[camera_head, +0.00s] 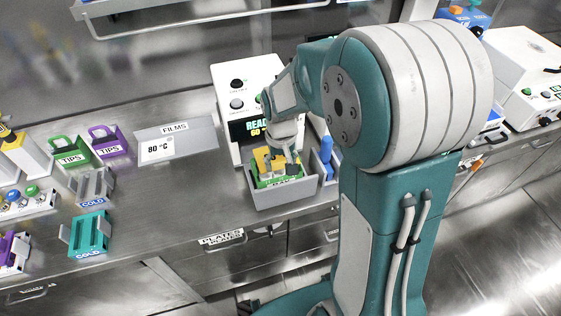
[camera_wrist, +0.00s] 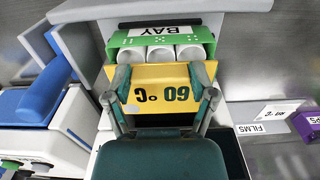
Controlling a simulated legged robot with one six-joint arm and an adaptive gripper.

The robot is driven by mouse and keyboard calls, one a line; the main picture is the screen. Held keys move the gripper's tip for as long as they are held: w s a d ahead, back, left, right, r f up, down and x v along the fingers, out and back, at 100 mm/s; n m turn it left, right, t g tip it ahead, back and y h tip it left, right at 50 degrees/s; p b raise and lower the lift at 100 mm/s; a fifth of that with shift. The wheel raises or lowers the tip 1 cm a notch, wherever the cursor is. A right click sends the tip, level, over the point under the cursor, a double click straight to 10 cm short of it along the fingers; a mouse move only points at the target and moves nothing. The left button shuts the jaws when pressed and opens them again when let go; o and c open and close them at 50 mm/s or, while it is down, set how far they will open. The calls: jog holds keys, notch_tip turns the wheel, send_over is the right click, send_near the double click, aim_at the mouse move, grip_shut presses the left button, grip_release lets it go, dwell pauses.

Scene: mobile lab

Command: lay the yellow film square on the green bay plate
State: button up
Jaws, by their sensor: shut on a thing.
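The yellow film square (camera_wrist: 160,78), marked 60 °C, is between the fingers of my gripper (camera_wrist: 165,95), which is shut on it. In the head view the film (camera_head: 263,156) is at the open drawer of the reader, with my gripper (camera_head: 279,160) over it. The green bay plate (camera_wrist: 118,40) carries white round tubes and a BAY label. It lies just beyond the film in the wrist view, and partly shows under it in the head view (camera_head: 284,182). I cannot tell whether film and plate touch.
The grey drawer (camera_head: 283,198) surrounds the plate, in front of the white reader (camera_head: 225,85). A FILMS tray (camera_head: 195,138) with an 80 °C film (camera_head: 157,150) is to the left. A blue item (camera_head: 326,150) stands close right. Bare counter lies left of the drawer.

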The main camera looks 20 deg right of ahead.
aim_at(280, 162)
jog(key=shift+f, duration=1.6)
jog(key=o, duration=0.7)
jog(key=shift+r, duration=0.1)
notch_tip(280, 162, up, 12)
jog(key=shift+f, duration=0.1)
dwell(0.4)
jog(key=s+r+t, duration=0.2)
jog(key=s, duration=0.3)
jog(key=s+r+t, duration=0.1)
jog(key=s+r, duration=0.2)
jog(key=s, duration=0.3)
jog(key=s+r+t, duration=0.2)
jog(key=s+r, duration=0.1)
jog(key=s, duration=0.3)
jog(key=shift+r+t, duration=0.15)
jog(key=shift+t, duration=0.15)
